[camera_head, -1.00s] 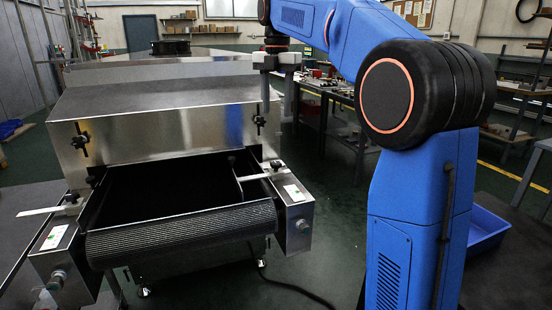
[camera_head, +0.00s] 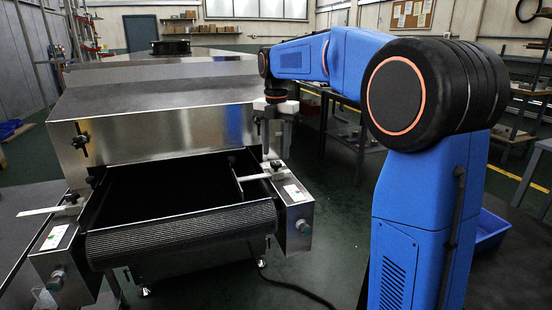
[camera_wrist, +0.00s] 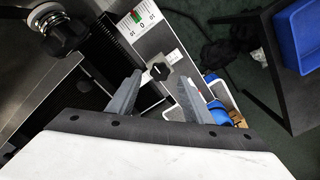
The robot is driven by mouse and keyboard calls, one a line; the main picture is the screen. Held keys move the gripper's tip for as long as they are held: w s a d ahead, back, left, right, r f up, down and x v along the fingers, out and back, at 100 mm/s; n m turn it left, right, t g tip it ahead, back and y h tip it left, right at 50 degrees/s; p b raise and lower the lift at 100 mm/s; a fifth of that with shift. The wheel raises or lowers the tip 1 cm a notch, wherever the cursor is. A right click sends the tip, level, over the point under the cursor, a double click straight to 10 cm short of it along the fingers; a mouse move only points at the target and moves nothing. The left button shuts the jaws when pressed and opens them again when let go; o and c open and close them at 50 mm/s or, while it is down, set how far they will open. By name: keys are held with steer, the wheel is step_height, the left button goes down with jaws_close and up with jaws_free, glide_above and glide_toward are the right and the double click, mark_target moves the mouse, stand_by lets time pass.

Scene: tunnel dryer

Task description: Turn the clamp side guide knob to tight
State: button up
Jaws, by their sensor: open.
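The side guide knob (camera_head: 276,165) is a small black lobed knob on the bar at the right side of the dryer's conveyor mouth. In the wrist view my gripper (camera_wrist: 160,80) is open, with a finger on each side of the knob and gaps showing on both sides. I cannot tell the exact height between fingertips and knob.
A white scale label (camera_wrist: 139,18) with a green mark sits beside the knob. A larger black knob (camera_wrist: 62,35) is at the upper left. The steel hood (camera_head: 160,125) stands close behind my gripper. A similar knob (camera_head: 72,197) is on the left side.

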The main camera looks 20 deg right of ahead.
mark_target(276, 163)
steer(key=shift+f, duration=1.85)
steer(key=c, duration=1.1)
steer(key=shift+o, duration=0.2)
